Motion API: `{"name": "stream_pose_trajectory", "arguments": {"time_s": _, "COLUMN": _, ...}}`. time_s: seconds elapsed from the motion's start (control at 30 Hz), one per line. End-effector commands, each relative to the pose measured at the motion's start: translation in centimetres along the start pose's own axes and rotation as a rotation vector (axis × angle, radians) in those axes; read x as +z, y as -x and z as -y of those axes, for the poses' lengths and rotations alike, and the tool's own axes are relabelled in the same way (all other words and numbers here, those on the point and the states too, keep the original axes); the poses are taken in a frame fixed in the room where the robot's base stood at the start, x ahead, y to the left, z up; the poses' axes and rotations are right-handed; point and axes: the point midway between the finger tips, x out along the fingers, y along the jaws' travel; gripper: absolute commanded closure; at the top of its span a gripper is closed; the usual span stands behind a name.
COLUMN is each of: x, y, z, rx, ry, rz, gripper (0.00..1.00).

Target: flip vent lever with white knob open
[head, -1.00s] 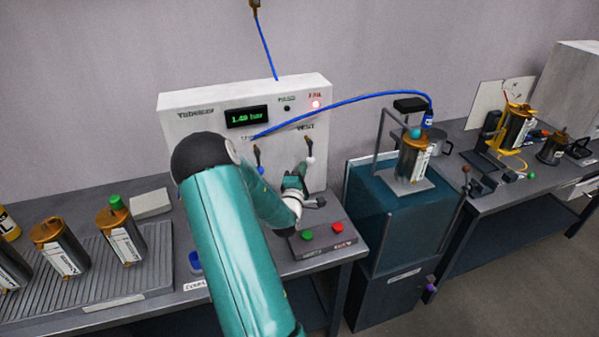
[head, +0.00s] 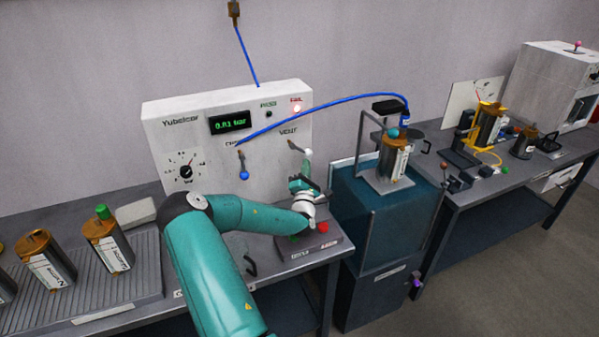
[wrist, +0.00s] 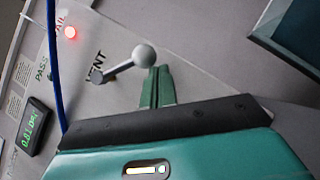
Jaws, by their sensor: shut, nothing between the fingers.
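The vent lever (head: 299,148) is on the white tester panel under the VENT label. Its white knob (head: 308,152) points right and slightly down in the head view. In the wrist view the white knob (wrist: 144,55) and the lever's dark pivot (wrist: 97,75) show clearly. My gripper (head: 304,183) is below the knob in the head view, shut and empty. In the wrist view its fingertips (wrist: 158,72) are together, close beside the knob; I cannot tell whether they touch it.
The blue-knobbed lever (head: 243,165) hangs down to the left on the panel. The display (head: 230,122) reads 0.81 bar and the FAIL light (head: 297,108) is red. A button box with a red button (head: 323,227) lies below my gripper. A blue hose (head: 335,101) arches above.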

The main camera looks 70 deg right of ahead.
Motion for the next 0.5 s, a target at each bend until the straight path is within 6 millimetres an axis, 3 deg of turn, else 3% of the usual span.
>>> {"name": "stream_pose_trajectory", "arguments": {"time_s": 0.17, "x": 1.2, "y": -0.8, "z": 0.3, "rx": 0.093, "ry": 0.136, "rz": -0.001, "gripper": 1.0}}
{"name": "stream_pose_trajectory", "arguments": {"time_s": 0.5, "x": 2.5, "y": -1.4, "z": 0.1, "rx": 0.118, "ry": 0.171, "rz": 0.002, "gripper": 1.0}}
